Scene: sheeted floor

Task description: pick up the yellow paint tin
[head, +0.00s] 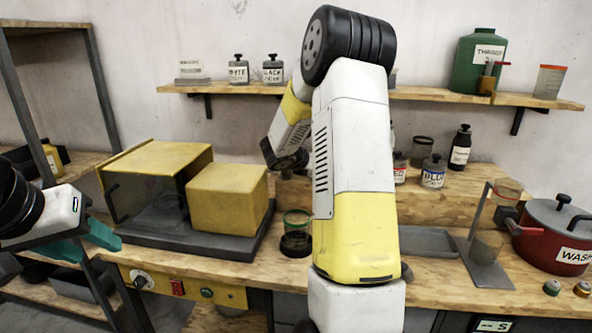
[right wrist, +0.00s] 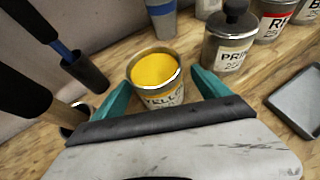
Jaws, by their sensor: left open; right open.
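The yellow paint tin (right wrist: 160,82) stands open in the right wrist view, with yellow paint inside and a partly visible label. My right gripper (right wrist: 158,88) is open, its teal fingers on either side of the tin; contact cannot be told. In the head view my right arm covers the middle of the bench, and I cannot see the tin or the right gripper's fingers there. My left gripper (head: 98,250) is open and empty at the left, away from the tin.
A dark-lidded primer tin (right wrist: 228,42) stands close to the right finger, with a red-labelled tin (right wrist: 272,18) behind it. Dark-handled tools (right wrist: 80,72) are left of the tin. A grey tray (right wrist: 298,98) lies right. A red pot (head: 552,238) stands far right.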

